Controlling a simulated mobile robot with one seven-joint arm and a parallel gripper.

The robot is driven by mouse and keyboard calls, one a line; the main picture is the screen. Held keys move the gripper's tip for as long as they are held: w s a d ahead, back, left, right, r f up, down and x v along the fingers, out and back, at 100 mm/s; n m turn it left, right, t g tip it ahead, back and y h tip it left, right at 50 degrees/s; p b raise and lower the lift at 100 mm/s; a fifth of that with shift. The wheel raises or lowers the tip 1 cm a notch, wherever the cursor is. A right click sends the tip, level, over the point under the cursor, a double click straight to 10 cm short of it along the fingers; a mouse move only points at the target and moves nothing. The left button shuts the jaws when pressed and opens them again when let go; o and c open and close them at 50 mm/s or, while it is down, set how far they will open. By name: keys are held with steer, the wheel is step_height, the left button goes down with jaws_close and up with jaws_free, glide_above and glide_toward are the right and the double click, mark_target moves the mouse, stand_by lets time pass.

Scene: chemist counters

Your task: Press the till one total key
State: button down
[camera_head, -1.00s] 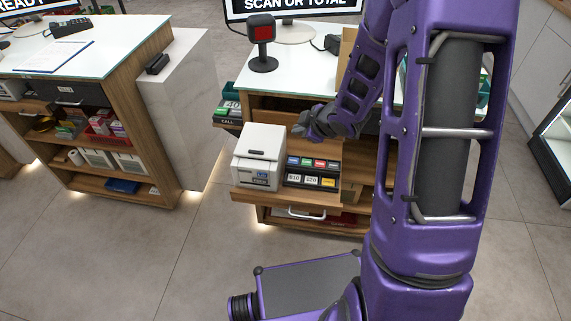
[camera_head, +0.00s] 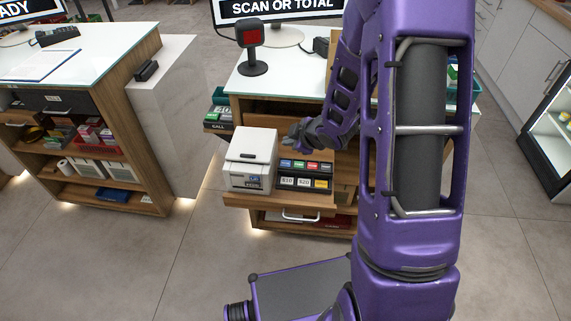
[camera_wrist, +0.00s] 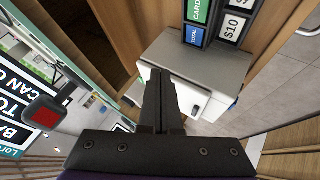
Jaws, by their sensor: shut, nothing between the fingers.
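The till keypad (camera_head: 305,187) sits on the low wooden shelf of the middle counter, with two rows of coloured and price keys. Its blue TOTAL key (camera_head: 286,164) is at the left end of the top row. In the wrist view the TOTAL key (camera_wrist: 194,37) lies ahead, right of the fingertips, beside a green CARD key (camera_wrist: 198,10) and a $10 key (camera_wrist: 235,27). My gripper (camera_wrist: 160,72) is shut and empty. In the head view my gripper (camera_head: 292,132) is just behind and above the keypad, apart from the TOTAL key as far as I can see.
A white printer (camera_head: 249,161) stands directly left of the keypad. The till screen (camera_head: 283,8) reads "SCAN OR TOTAL". A black scanner with a red face (camera_head: 250,36) stands on the glass top. Another counter (camera_head: 150,95) is to the left; the floor in front is clear.

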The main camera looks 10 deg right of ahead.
mark_target(289, 165)
step_height(289, 165, down, 6)
steer(key=b, duration=0.4)
steer(key=shift+b, duration=0.4)
stand_by(1.4)
steer(key=shift+f+b, duration=0.35)
steer(key=shift+b, duration=0.1)
steer(key=shift+f+b, duration=0.4)
stand_by(0.4)
steer(key=shift+r, duration=0.15)
steer(key=shift+r+p, duration=0.7)
step_height(289, 165, up, 5)
steer(key=p, duration=0.4)
